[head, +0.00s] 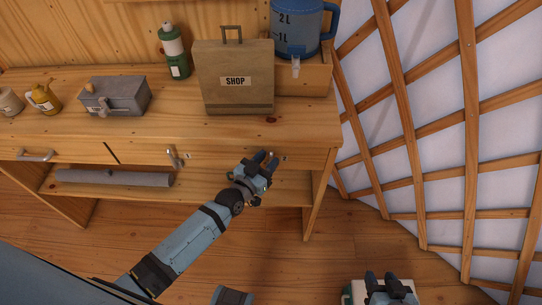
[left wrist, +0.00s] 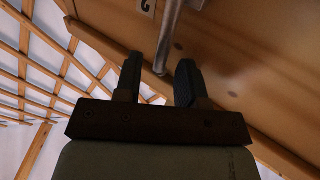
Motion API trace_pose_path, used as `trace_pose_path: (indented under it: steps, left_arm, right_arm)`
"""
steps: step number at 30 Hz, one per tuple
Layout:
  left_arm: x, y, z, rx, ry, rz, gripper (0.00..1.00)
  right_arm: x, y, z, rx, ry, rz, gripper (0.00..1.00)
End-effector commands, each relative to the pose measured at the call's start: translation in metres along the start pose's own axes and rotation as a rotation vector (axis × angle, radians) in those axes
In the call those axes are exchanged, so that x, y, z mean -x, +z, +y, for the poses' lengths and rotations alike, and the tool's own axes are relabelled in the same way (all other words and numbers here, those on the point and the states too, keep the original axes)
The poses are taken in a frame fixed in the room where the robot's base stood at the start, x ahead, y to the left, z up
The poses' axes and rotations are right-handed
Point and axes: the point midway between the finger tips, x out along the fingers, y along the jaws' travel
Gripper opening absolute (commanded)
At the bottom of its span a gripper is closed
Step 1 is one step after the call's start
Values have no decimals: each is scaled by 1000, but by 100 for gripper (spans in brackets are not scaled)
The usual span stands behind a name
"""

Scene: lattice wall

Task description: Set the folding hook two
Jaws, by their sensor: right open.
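The folding hook two (left wrist: 169,38) shows in the left wrist view as a grey metal rod hanging from a small plate marked 2 (left wrist: 147,6) on the wooden front. My left gripper (left wrist: 158,80) is open, and the rod's lower end lies between or just beyond its fingertips. I cannot tell whether they touch it. In the head view my left gripper (head: 267,160) is at the right part of the bench front and hides most of the hook. My right gripper (head: 383,280) is open and empty at the bottom edge, far from the bench.
Another metal fitting (head: 176,157) is on the bench front to the left, beyond it a drawer handle (head: 35,155). On top stand a SHOP bag (head: 237,95), a blue jug (head: 298,30), a green bottle (head: 174,52) and a grey box (head: 117,95). A lattice wall (head: 430,120) is at right.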

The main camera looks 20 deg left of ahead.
Motion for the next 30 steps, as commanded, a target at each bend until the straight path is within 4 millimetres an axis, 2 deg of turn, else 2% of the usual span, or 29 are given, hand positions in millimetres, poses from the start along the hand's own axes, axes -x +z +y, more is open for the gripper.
trace_pose_path:
  steps: [3, 6, 15, 20, 30]
  left_arm:
    - [-13, 0, 0, 0, 0, 0, 36]
    - [-18, 0, 0, 0, 1, 0, 36]
    - [-20, 0, 0, 0, 1, -1, 36]
    - [-20, 0, 0, 0, 1, -1, 0]
    - [-19, 2, 1, -7, 1, 10, 0]
  right_arm:
    - [0, 1, 0, 1, 0, 0, 43]
    - [0, 1, 0, 1, 0, 0, 43]
    - [0, 0, 0, 2, 0, 1, 43]
    - [0, 0, 0, 2, 0, 2, 43]
    - [-2, 2, 0, 3, -1, 2, 43]
